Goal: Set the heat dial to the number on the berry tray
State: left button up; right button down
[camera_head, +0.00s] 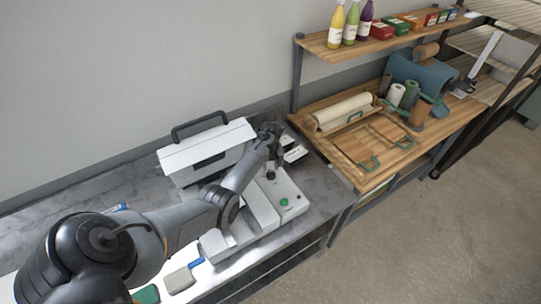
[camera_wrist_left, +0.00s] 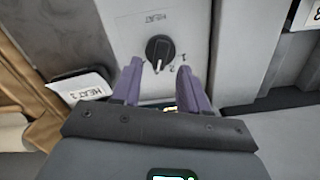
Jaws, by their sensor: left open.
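The heat dial (camera_wrist_left: 160,48) is a round black knob with a white pointer line, on a light grey panel marked HEAT, upside down in the left wrist view. The pointer points toward the bottom of that view; small numbers beside it are hard to read. My left gripper (camera_wrist_left: 160,76) is open, its two purple fingers apart and empty, with the dial just beyond the tips. In the head view the left gripper (camera_head: 271,133) is above the white machine's right end. A white card reading HEAT 2 (camera_wrist_left: 80,87) stands left of the panel. I cannot tell which tray holds berries.
The white machine (camera_head: 208,150) has a black-handled lid and a base with a green button (camera_head: 284,202). Another label (camera_wrist_left: 312,14) is cut off at the right. A wooden bench (camera_head: 355,165) with a paper roll and shelf of bottles stands at the right.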

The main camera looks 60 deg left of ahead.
aim_at(270, 174)
pick_arm(q)
notch_tip(270, 174, up, 8)
dwell(0.4)
dwell(0.3)
jog(key=s+d+m+t+y+p, duration=0.1)
jog(key=s+d+m, duration=0.3)
jog(key=d, duration=0.3)
jog(key=s+d+f+m+y+p, duration=0.1)
jog(key=s+d+m, duration=0.25)
jog(key=d, duration=0.45)
jog(key=s+d+m+t+y+p, duration=0.1)
jog(key=s+d+m, duration=0.3)
jog(key=d, duration=0.3)
jog(key=s+d+r+m+h, duration=0.1)
jog(key=s+d+r+m, duration=0.1)
jog(key=s+d+r, duration=0.2)
jog(key=s+d+r+m+t+h+p, duration=0.1)
jog(key=s+d+r+m+h, duration=0.1)
jog(key=s+d, duration=0.5)
jog(key=d+r, duration=0.1)
jog(key=d, duration=0.4)
jog(key=shift+s+r+m+t+p, duration=0.3)
jog(key=shift+s+r+m, duration=0.05)
